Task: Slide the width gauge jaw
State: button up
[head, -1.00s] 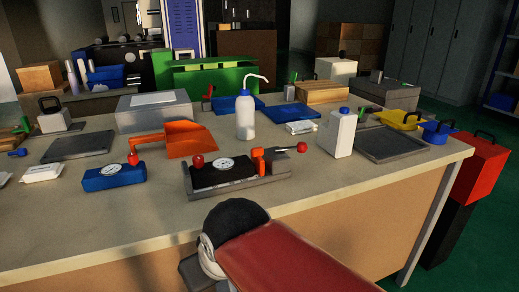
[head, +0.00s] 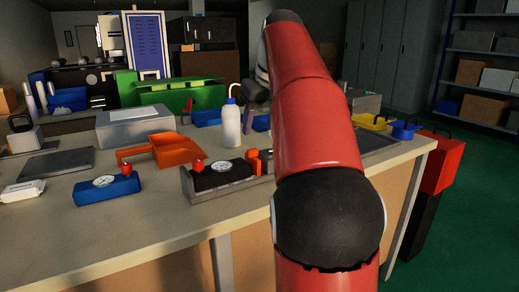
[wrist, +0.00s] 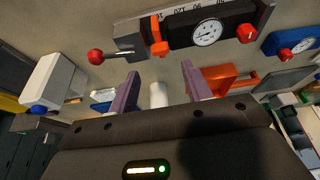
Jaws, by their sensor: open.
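The width gauge (head: 222,178) stands near the front edge of the bench in the head view, a dark body with a round dial and a red knob. Its orange jaw (head: 253,163) is at the right end, partly hidden by my arm. In the wrist view the gauge (wrist: 185,32) appears upside down at the top, with its orange jaw (wrist: 158,40), a number scale and a red-balled lever (wrist: 96,57). My gripper (wrist: 160,71) is open and empty, its purple fingers apart from the gauge. In the head view it is mostly hidden behind my arm.
A blue dial block (head: 107,188) and an orange scoop (head: 172,150) are left of the gauge. A white squeeze bottle (head: 231,125) stands behind it. A white jug (wrist: 52,82) shows in the wrist view. Bare bench lies in front of the gauge.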

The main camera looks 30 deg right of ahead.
aim_at(252, 150)
jog(key=b+x, duration=0.2)
jog(key=x, duration=0.5)
jog(key=shift+w+a+f, duration=0.1)
jog(key=shift+w+f, duration=0.05)
jog(key=shift+f, duration=0.1)
jog(key=shift+r, duration=0.1)
grip_shut()
